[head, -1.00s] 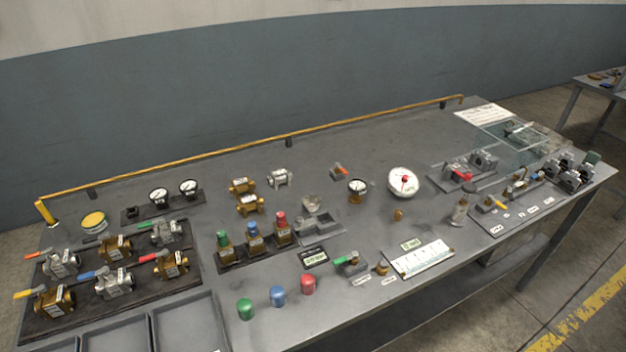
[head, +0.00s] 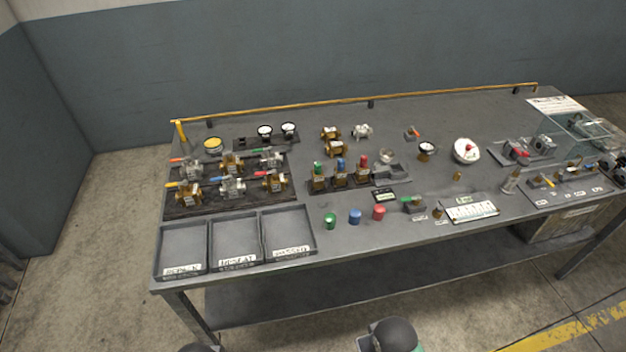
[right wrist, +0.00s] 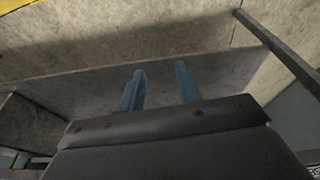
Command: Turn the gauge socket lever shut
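Two small lever fittings stand on the workbench in the head view. One has a green lever (head: 412,204) near the front edge, beside a small brass fitting (head: 438,213). The other has an orange lever (head: 412,132) farther back, near a small dial gauge (head: 427,150). Their labels are too small to read, so I cannot tell which is the gauge socket, nor how far either lever is turned. My right gripper (right wrist: 160,70) shows in the right wrist view, with its two blue fingers apart and nothing between them. My left gripper is not in view.
The bench (head: 340,250) carries a valve board (head: 230,200) at left, with empty labelled trays (head: 236,262) in front. Red, blue and green caps (head: 355,216) stand near the front edge. A yellow rail (head: 300,108) runs along the back. A clear guard (head: 575,130) stands at right.

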